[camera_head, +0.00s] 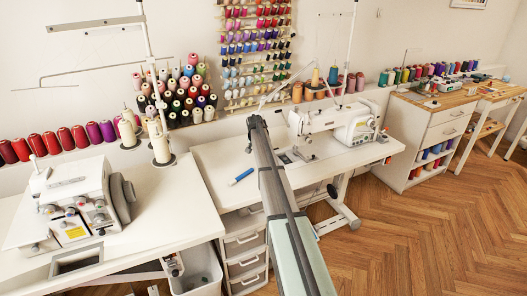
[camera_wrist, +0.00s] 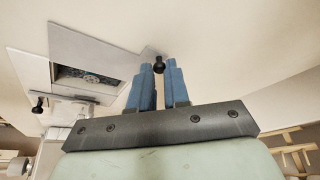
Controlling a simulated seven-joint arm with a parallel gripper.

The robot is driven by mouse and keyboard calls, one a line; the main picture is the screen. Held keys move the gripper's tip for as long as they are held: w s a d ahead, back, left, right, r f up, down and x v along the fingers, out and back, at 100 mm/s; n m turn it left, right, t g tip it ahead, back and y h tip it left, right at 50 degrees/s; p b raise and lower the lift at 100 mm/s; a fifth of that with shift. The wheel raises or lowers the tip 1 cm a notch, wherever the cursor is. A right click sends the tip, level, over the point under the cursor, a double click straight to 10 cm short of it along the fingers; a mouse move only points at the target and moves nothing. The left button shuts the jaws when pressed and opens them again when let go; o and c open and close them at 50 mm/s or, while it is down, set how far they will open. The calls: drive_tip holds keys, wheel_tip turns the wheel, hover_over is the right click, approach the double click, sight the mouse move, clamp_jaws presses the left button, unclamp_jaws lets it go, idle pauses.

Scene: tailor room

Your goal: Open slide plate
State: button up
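A pale rectangular plate (camera_wrist: 92,42), which looks like the slide plate, lies in the tabletop at the upper left of the wrist view. Beside it is a rectangular opening (camera_wrist: 92,80) with metal parts inside. The white sewing machine (camera_head: 340,122) stands on its table in the head view. My gripper (camera_wrist: 160,68) has two blue fingers with a gap between them. A small black knob (camera_wrist: 159,62) shows between the fingertips; I cannot tell whether they touch it. My arm hides part of the table in the head view.
A white overlock machine (camera_head: 75,208) stands on the left table. Thread spools (camera_head: 180,98) fill racks behind. A thread stand pole (camera_head: 354,50) rises behind the sewing machine.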

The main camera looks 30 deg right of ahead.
drive_tip(key=o, duration=0.5)
drive_tip(key=shift+c, duration=0.2)
drive_tip(key=v, duration=1.4)
